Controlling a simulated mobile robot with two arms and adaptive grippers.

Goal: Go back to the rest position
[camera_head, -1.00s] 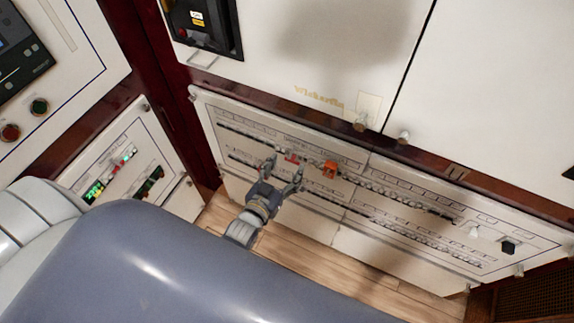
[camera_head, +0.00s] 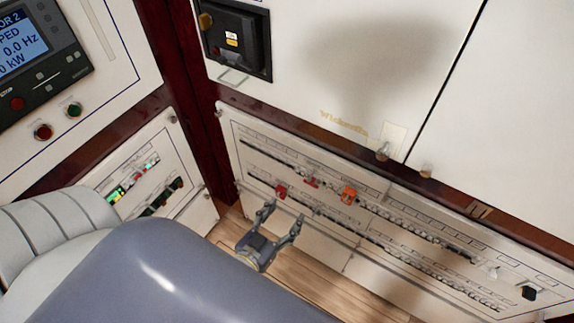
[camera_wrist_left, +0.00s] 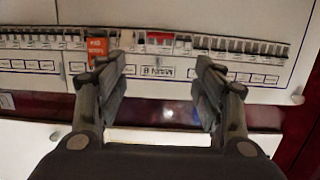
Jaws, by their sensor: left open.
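My left gripper (camera_head: 281,214) is open and empty in the head view, in front of the lower part of the breaker panel (camera_head: 330,226). In the left wrist view its two fingers (camera_wrist_left: 162,72) stand apart with nothing between them. Two red breaker pieces, one (camera_head: 281,191) in the lower row and one (camera_head: 312,182) in the upper row, sit near an orange piece (camera_head: 348,194). An orange piece (camera_wrist_left: 97,45) and a red one (camera_wrist_left: 160,39) also show in the left wrist view, beyond the fingertips. My right gripper is not in view.
A white side panel (camera_head: 185,160) with lit green indicators stands at the left, below a control screen (camera_head: 22,45). White cabinet doors (camera_head: 340,60) with small knobs are above the breaker rows. The wooden floor (camera_head: 300,275) shows below the panel.

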